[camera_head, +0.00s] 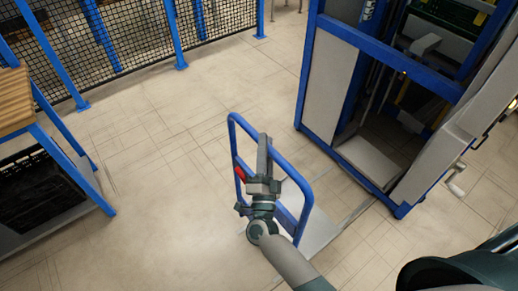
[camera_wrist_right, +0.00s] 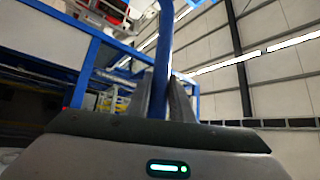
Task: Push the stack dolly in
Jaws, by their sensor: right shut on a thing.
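The stack dolly stands on the floor near the picture's middle, with an upright blue tube handle (camera_head: 233,130) and a light grey deck (camera_head: 318,232) behind it. The deck is partly hidden by the handle and my arm. My right gripper (camera_head: 264,150) is shut on the handle. In the right wrist view the handle's blue tube (camera_wrist_right: 166,45) rises between the two fingers (camera_wrist_right: 165,100). A small red part (camera_head: 240,172) shows on the handle beside the gripper. The deck is empty where I can see it. My left gripper is not in view.
A blue-framed machine (camera_head: 321,75) with an open bay and pale floor plate (camera_head: 369,160) stands to the right, apart from the handle. A blue rack (camera_head: 75,165) with a black crate (camera_head: 40,190) is at left. Mesh fencing (camera_head: 140,25) lies behind. Floor between is clear.

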